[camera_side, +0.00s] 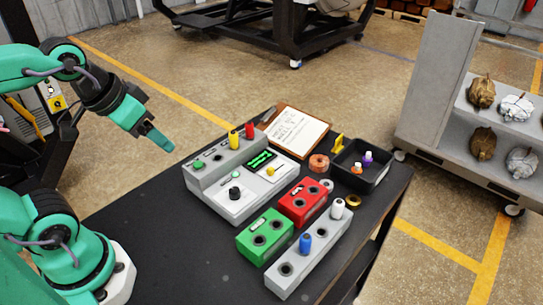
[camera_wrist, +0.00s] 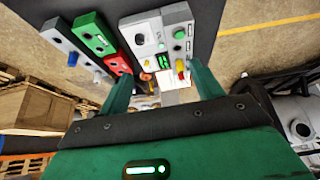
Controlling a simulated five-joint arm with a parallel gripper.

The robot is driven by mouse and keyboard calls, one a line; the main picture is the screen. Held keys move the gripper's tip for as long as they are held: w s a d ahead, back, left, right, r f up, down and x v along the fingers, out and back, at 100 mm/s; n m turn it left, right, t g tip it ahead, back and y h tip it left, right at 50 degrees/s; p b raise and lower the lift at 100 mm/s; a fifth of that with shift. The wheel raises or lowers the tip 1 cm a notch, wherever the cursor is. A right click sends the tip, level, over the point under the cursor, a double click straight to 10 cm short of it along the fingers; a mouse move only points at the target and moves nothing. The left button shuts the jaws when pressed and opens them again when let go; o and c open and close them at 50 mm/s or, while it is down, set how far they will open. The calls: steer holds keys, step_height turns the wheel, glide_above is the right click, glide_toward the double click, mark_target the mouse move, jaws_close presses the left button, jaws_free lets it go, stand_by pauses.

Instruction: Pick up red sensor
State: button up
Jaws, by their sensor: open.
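The red sensor (camera_side: 249,130) is a small red cylinder standing upright at the back of the grey control box (camera_side: 215,206). A yellow sensor (camera_side: 234,140) stands close to its left. In the wrist view the red sensor (camera_wrist: 183,75) shows small, just below the yellow one, near the right finger. My gripper (camera_side: 160,139) is in the air to the left of the control box, higher than it and apart from the sensors. In the wrist view my gripper (camera_wrist: 162,88) has its two green fingers spread, with nothing held between them.
A red block (camera_side: 303,203), a green block (camera_side: 264,237) and a grey block (camera_side: 310,262) with blue and white sensors stand on the black table (camera_side: 150,230). A black bin (camera_side: 362,176) holds small parts. A clipboard (camera_side: 300,132) lies behind. The table's left part is clear.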

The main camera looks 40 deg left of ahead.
steer(key=shift+c, duration=0.3)
steer(key=c, duration=0.3)
steer(key=shift+c, duration=0.2)
steer(key=m+g, duration=0.4)
steer(key=g, duration=0.2)
glide_above(249, 123)
step_height(249, 123, down, 7)
steer(key=shift+s+r, duration=0.1)
steer(key=shift+s, duration=0.05)
steer(key=shift+w+f+m, duration=0.2)
steer(key=shift+f+m, duration=0.05)
steer(key=shift+m, duration=0.05)
steer(key=shift+f, duration=0.1)
